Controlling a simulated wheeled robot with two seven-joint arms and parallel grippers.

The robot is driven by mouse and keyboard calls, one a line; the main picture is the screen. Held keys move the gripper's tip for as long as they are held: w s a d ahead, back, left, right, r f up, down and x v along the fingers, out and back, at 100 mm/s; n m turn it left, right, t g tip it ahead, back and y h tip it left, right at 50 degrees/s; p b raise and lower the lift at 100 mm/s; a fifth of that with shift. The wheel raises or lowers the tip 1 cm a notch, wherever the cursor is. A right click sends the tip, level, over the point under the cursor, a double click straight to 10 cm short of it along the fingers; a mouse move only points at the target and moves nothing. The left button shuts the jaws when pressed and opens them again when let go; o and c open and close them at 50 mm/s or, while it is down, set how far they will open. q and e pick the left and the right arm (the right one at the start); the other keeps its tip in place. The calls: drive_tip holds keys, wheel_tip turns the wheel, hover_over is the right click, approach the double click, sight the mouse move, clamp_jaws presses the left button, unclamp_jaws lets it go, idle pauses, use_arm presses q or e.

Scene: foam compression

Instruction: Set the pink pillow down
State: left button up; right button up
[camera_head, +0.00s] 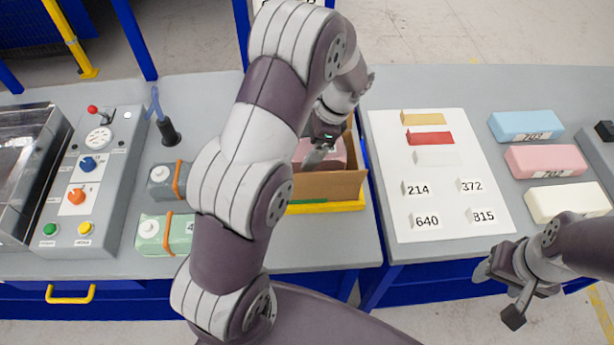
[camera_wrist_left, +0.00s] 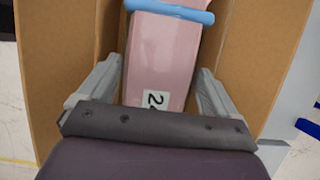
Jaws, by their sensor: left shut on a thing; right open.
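The pink pillow (camera_head: 310,150) is inside a cardboard box (camera_head: 328,187) at the middle of the workspace, partly hidden by my left arm. In the left wrist view the pink pillow (camera_wrist_left: 162,60) has a blue band near its far end and a white label starting with "2". My left gripper (camera_head: 322,143) reaches down into the box and is shut on the pillow, one finger on each side. Cardboard walls (camera_wrist_left: 262,50) rise on both sides of it. Whether the pillow touches the box floor cannot be seen. My right gripper (camera_head: 499,296) is open and empty at lower right.
A white board (camera_head: 440,235) with numbered tags and coloured strips lies on the right table. Blue (camera_head: 526,125), pink (camera_head: 545,160) and cream (camera_head: 567,202) blocks stand beside it. A control panel (camera_head: 92,180) and grey (camera_head: 163,182) and green (camera_head: 160,235) banded blocks are at left.

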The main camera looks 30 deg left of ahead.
use_arm(q)
wheel_tip(320, 180, down, 6)
drive_tip(key=shift+f+p, duration=0.25)
drive_tip(key=shift+p, duration=0.35)
drive_tip(key=shift+s+d+f, duration=0.1)
drive_tip(key=shift+s+d, duration=0.05)
drive_tip(key=shift+s, duration=0.05)
drive_tip(key=o, duration=0.7)
drive_tip(key=shift+w, duration=0.1)
